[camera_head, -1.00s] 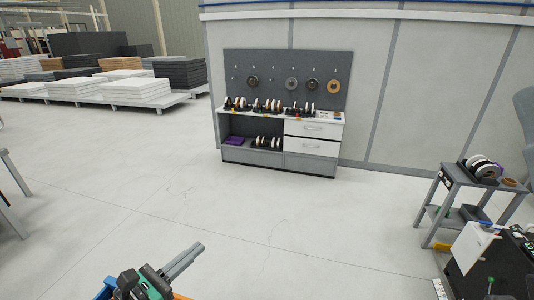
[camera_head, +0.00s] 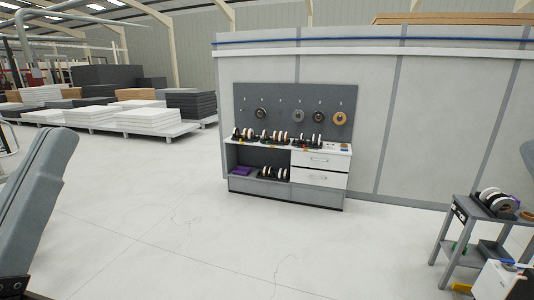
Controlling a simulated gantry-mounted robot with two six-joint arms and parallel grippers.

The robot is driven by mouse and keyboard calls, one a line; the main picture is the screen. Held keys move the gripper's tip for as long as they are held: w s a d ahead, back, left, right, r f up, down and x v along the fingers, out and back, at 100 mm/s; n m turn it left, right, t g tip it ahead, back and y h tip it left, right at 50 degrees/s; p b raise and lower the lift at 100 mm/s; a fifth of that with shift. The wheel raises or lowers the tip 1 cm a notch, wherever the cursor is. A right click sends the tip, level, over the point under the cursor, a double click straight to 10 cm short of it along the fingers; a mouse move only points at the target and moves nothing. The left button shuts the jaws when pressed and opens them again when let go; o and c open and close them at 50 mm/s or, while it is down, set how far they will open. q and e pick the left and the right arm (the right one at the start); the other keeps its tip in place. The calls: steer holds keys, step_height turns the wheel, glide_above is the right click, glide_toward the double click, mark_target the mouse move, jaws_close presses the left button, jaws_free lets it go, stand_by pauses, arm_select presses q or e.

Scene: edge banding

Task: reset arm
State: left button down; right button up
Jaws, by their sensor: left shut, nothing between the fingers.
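My left gripper (camera_head: 58,145) is large and close at the left edge of the head view. Its two long grey fingers lie together, pointing up, and hold nothing. A small dark part shows at the bottom left corner below them. The fingers cover part of the floor and the left background. My right gripper is not in view.
A workbench cabinet (camera_head: 318,178) with rolls and drawers stands against the wall, under a grey pegboard (camera_head: 290,98) with hanging rolls. A grey stand (camera_head: 452,232) with rolls is at right. Stacked panels (camera_head: 155,116) lie far left. The middle floor (camera_head: 200,255) is clear.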

arm_select(q)
step_height(320, 180, up, 14)
steer(key=p, duration=1)
steer(key=shift+s+f+p, duration=0.15)
steer(key=shift+f+p, duration=0.05)
steer(key=shift+p, duration=0.2)
steer(key=shift+a, duration=0.1)
